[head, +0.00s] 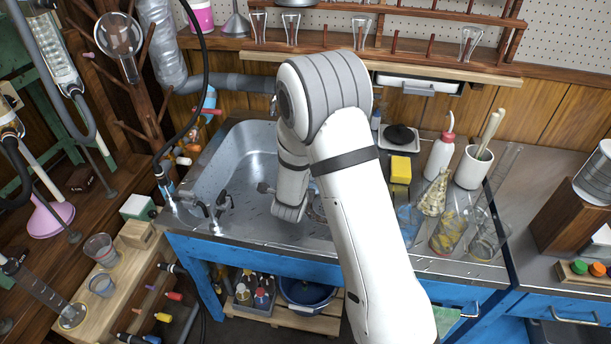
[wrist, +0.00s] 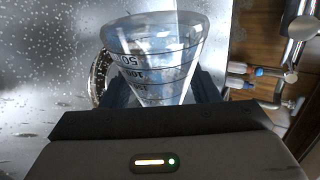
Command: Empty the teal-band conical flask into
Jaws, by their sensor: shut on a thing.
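In the wrist view my gripper (wrist: 163,98) is shut on a clear conical flask (wrist: 155,62). The flask's wide base is at the top of that picture and its narrower part runs down between the dark jaws. Black marks such as 50 and 100 show on its glass. Its neck and mouth are hidden by the gripper, and I see no teal band. Any liquid in it is hard to tell from the clear glass. In the head view the end of my arm is over the steel sink (head: 235,160); the jaws are mostly hidden behind the arm.
Taps (head: 217,205) stand at the sink's front left. Right of the sink are a yellow sponge (head: 401,169), a white wash bottle (head: 440,158), a brush pot (head: 473,167) and glass vessels (head: 449,235). A wooden shelf (head: 400,62) runs behind. The left part of the basin is clear.

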